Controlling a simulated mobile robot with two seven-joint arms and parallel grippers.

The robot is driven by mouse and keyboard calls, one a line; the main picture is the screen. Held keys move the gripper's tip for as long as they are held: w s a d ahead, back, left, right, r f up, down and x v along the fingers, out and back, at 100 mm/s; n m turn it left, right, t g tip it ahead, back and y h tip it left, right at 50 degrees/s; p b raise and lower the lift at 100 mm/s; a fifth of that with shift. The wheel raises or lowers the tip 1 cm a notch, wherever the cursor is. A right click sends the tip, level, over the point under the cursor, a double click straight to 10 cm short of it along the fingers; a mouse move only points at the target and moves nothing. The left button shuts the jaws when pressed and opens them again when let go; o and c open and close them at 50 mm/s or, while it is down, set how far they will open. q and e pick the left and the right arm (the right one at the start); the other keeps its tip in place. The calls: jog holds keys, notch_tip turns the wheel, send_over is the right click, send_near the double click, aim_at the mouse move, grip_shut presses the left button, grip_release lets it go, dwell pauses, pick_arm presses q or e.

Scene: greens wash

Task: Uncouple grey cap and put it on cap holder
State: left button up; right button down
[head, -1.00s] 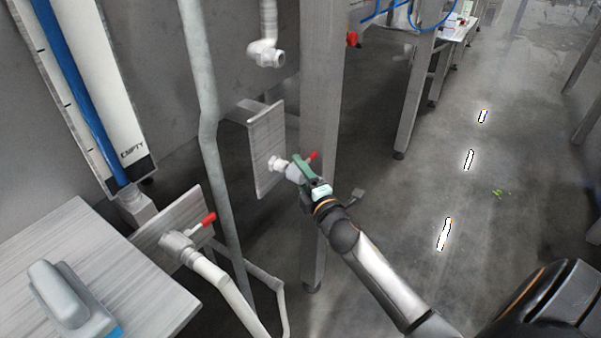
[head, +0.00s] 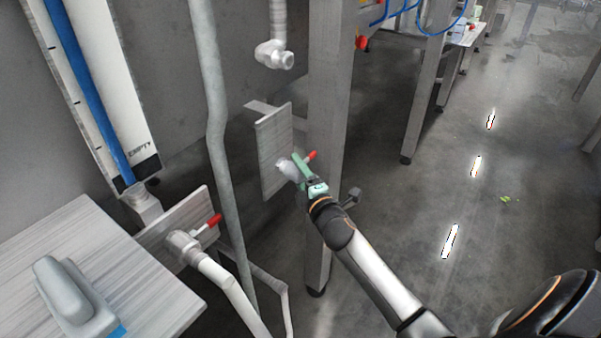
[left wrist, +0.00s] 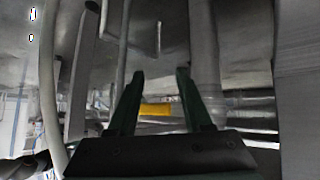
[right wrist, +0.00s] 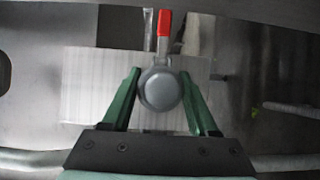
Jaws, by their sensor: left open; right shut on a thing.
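A red lever (right wrist: 164,32) sticks up above the cap. The contact between cap and plate is hidden, so I cannot tell how it is seated. My left gripper (left wrist: 155,85) is open and empty; it is outside the head view.
A steel post (head: 330,120) stands just right of the plate. A grey pipe (head: 213,140) runs down on its left. A white pipe end (head: 275,55) hangs above. A red-handled valve (head: 190,243) and a metal table (head: 85,265) are at lower left. The floor at right is open.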

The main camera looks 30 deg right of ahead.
jog(key=shift+w+a+r, duration=0.1)
jog(key=shift+w+a, duration=0.25)
jog(key=shift+w, duration=0.4)
jog(key=shift+c, duration=0.4)
grip_release()
jog(key=shift+w, duration=0.1)
jog(key=shift+s, duration=0.3)
jog(key=s+a, duration=0.2)
jog(key=s, duration=1)
